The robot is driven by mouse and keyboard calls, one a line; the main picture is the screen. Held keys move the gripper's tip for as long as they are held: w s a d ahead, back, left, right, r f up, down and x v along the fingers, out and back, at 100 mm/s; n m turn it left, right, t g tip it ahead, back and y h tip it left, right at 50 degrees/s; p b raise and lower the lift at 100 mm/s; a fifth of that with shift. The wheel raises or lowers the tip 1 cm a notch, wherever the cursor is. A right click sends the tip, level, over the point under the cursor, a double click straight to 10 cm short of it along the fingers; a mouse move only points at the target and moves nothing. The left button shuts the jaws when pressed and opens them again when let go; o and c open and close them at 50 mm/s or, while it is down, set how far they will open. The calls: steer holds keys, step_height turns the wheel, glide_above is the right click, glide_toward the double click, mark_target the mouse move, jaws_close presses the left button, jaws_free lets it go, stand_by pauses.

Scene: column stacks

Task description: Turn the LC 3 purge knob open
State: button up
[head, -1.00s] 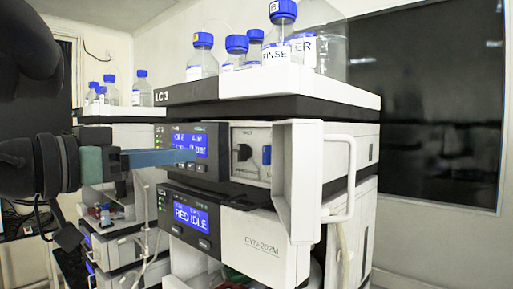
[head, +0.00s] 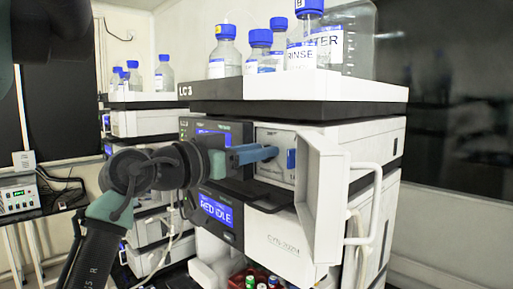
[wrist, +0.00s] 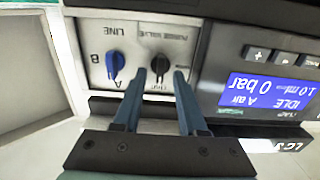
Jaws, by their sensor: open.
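The LC 3 purge knob is a small black knob (wrist: 160,64) on a pale panel labelled PURGE VALVE, upside down in the wrist view. My gripper (wrist: 159,73) is open, with one blue finger on each side of the knob in that view. I cannot tell whether either finger touches it. In the head view my gripper (head: 272,153) reaches the panel (head: 268,139) beside the display, and its fingers hide the black knob. The LC 3 stack (head: 290,108) carries the label LC 3 on its top tray.
A blue LINE A/B knob (wrist: 115,64) sits close beside the purge knob, near one finger; it also shows in the head view (head: 292,159). An open white door (head: 322,190) stands out to the right. Blue-capped bottles (head: 224,55) stand on top. A display (wrist: 265,92) is alongside.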

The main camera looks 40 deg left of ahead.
jaws_close()
steer(key=shift+n, duration=0.3)
steer(key=n+p, duration=0.1)
steer(key=n, duration=0.1)
steer(key=shift+n, duration=0.4)
steer(key=shift+a+f+n+p, duration=0.15)
steer(key=shift+n+p, duration=0.85)
steer(key=shift+n, duration=1.1)
steer(key=shift+a+f+n+p, duration=0.1)
steer(key=shift+n+p, duration=0.95)
steer(key=shift+n, duration=1.05)
steer(key=shift+a+f+n+p, duration=0.15)
steer(key=shift+n+p, duration=0.85)
steer(key=shift+n, duration=1.1)
